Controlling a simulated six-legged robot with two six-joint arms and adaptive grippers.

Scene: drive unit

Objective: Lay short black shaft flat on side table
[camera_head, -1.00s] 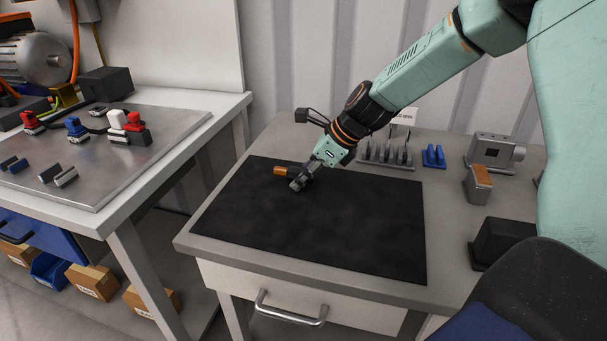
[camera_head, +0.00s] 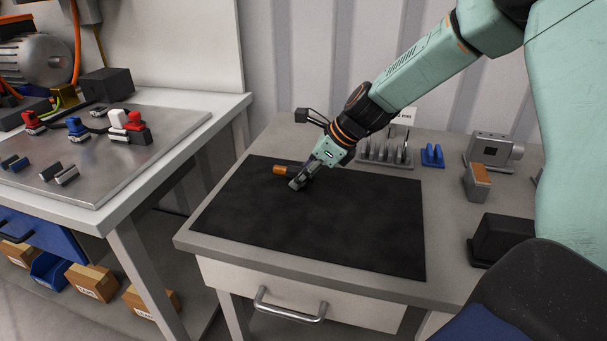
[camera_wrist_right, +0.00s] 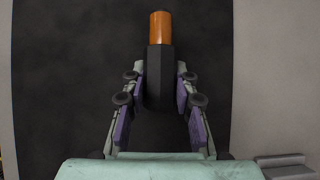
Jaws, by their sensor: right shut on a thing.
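The short black shaft (camera_wrist_right: 158,90) has a dark body and an orange-brown end (camera_wrist_right: 160,28). In the head view its orange end (camera_head: 280,170) points left, over the black mat (camera_head: 320,225) on the side table (camera_head: 205,250). My right gripper (camera_head: 297,183) is shut on the shaft's dark body, near the mat's back left part. In the right wrist view the fingers of the gripper (camera_wrist_right: 158,93) lie on both sides of the body. The shaft looks about level and low; I cannot tell whether it touches the mat. My left gripper is not in view.
A grey rack (camera_head: 385,153), a blue holder (camera_head: 432,155), a grey metal device (camera_head: 492,150) and a black block (camera_head: 500,240) stand behind and right of the mat. Another workbench (camera_head: 190,135) with small parts is at left. The mat's front and right are clear.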

